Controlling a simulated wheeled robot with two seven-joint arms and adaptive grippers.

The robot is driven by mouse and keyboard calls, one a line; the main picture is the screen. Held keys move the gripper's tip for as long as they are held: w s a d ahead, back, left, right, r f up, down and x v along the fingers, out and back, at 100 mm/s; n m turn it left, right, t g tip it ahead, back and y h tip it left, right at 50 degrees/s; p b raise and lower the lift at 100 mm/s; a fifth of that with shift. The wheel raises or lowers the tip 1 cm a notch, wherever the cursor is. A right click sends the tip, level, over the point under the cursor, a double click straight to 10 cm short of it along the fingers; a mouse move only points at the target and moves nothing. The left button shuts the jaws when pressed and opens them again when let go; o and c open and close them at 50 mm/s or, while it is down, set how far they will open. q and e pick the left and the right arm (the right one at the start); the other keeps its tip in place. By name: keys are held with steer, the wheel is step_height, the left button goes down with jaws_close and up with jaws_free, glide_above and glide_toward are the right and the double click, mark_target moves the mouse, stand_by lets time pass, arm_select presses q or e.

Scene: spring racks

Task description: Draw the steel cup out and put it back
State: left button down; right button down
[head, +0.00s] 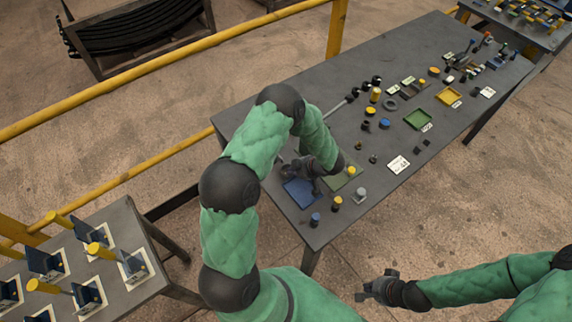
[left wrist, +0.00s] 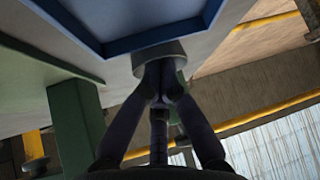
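In the left wrist view a short grey cylinder (left wrist: 157,54), which looks like the steel cup, is at the tips of my left gripper (left wrist: 163,76). The fingers have come together and appear shut on it. A blue-rimmed tray (left wrist: 150,35) is right beside it. In the head view my left gripper (head: 302,167) is low over the near end of the table, by the blue tray (head: 301,193); my arm hides most of the cup there. My right gripper (head: 376,287) is empty, clear of the table, its fingers seemingly apart.
A green tray (head: 335,182), a yellow-topped piece (head: 337,202), a blue-topped piece (head: 315,219) and a grey piece (head: 360,194) stand close by. Several other parts and trays fill the long table (head: 400,60). A yellow rail (head: 150,85) runs behind; a second table (head: 125,225) is at left.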

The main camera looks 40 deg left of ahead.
arm_select(q)
steer(key=shift+d+p, duration=0.35)
steer(key=shift+d, duration=0.8)
